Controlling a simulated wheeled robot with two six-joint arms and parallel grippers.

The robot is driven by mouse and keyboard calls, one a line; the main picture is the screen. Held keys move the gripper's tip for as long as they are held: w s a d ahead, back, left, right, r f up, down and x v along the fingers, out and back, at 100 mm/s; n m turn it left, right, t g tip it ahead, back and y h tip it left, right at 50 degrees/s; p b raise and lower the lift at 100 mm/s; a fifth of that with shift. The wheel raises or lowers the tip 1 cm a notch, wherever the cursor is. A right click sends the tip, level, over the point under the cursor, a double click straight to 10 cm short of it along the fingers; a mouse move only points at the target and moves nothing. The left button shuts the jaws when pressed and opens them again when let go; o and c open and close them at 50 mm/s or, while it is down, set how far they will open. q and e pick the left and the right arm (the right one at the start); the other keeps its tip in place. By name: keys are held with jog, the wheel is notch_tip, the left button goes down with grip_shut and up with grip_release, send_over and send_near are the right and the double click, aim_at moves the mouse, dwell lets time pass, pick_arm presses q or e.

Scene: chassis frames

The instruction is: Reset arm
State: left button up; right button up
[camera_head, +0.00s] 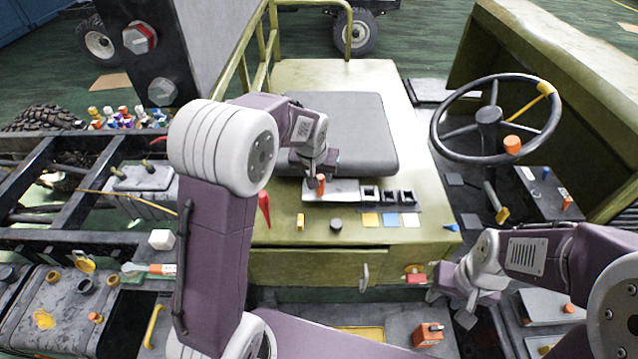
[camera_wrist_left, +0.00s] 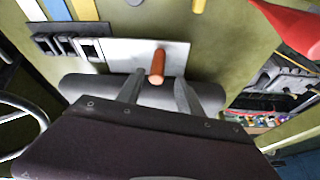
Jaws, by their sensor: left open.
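My left gripper (camera_head: 317,172) is over the front edge of the dark seat cushion (camera_head: 345,125), by a small orange lever (camera_head: 320,185) on a light metal plate (camera_head: 345,190). In the left wrist view the left gripper (camera_wrist_left: 157,92) is open. The orange lever (camera_wrist_left: 156,66) shows between and just beyond its fingertips; I cannot tell if they touch. My right gripper (camera_head: 449,308) is at the lower right, its two fingers apart and nothing seen between them. A small red part (camera_head: 415,274) is left of it.
A steering wheel (camera_head: 496,118) stands at the right. An open chassis frame with several coloured fittings (camera_head: 118,116) lies at the left. A drawer front (camera_head: 316,267) is below the panel.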

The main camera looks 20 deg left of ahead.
pick_arm(q)
jog(key=v, duration=0.3)
dwell(0.4)
jog(key=s+a+f+m+g+b, duration=0.1)
jog(key=s+f, duration=0.3)
jog(key=s, duration=0.6)
jog(key=s+a+f+g, duration=0.1)
jog(key=s+f, duration=0.3)
jog(key=s, duration=0.5)
notch_tip(320, 180, down, 9)
jog(key=s+d+g+b, duration=0.1)
jog(key=s+b, duration=0.1)
jog(key=b, duration=0.6)
jog(key=shift+s+f+h, duration=0.2)
jog(key=shift+s+h, duration=0.1)
jog(key=shift+s, duration=0.05)
jog(key=shift+w+d, duration=0.15)
